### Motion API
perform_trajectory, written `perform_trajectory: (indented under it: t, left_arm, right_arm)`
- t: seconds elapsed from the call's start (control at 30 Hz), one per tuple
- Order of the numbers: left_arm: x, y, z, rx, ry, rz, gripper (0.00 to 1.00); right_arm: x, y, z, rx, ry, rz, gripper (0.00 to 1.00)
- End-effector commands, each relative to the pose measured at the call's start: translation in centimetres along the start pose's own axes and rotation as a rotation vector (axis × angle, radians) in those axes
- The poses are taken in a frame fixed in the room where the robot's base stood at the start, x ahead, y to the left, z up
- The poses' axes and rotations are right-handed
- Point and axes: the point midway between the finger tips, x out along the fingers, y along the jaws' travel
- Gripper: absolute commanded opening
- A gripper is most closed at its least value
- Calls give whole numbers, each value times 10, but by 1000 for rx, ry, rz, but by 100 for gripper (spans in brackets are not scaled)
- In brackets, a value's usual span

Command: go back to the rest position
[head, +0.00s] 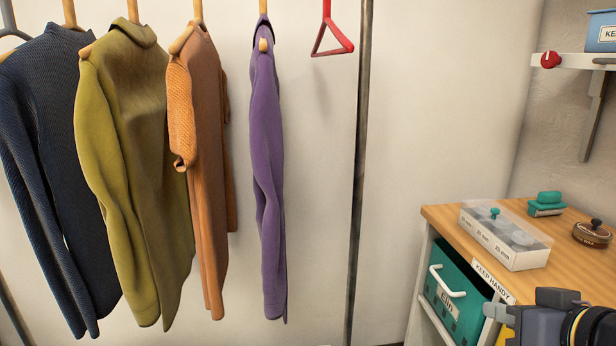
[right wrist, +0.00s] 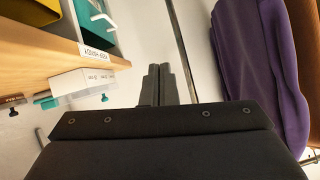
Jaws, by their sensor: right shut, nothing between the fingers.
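My right gripper (head: 522,320) is at the lower right of the head view, in front of the wooden bench. In the right wrist view its two dark fingers (right wrist: 160,82) are together with nothing between them. The bench edge and the purple garment (right wrist: 258,75) lie on either side of the fingers there, both apart from them. My left gripper is not in the head view.
Navy, olive (head: 130,160), orange and purple (head: 267,180) garments hang at left, beside a red hanger (head: 331,35) and dark post (head: 360,170). The bench (head: 445,213) holds a clear-lidded box (head: 505,236), with a teal bin (head: 455,295) below. A shelf (head: 580,62) is above.

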Motion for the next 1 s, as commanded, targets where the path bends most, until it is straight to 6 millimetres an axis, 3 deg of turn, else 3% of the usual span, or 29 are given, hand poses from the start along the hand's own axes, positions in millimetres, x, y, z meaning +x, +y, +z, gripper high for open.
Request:
perform_trajectory:
  t: [0.3,0.6,0.67,1.0]
  left_arm:
    - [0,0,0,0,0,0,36]
    - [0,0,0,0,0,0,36]
    - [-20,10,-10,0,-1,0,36]
    - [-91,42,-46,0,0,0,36]
  right_arm:
    - [15,-28,120,140,-286,-48,0]
    - [9,-50,230,252,-549,-39,0]
    - [-3,-53,203,251,-538,-38,0]
    - [-44,-69,130,250,-536,-39,0]
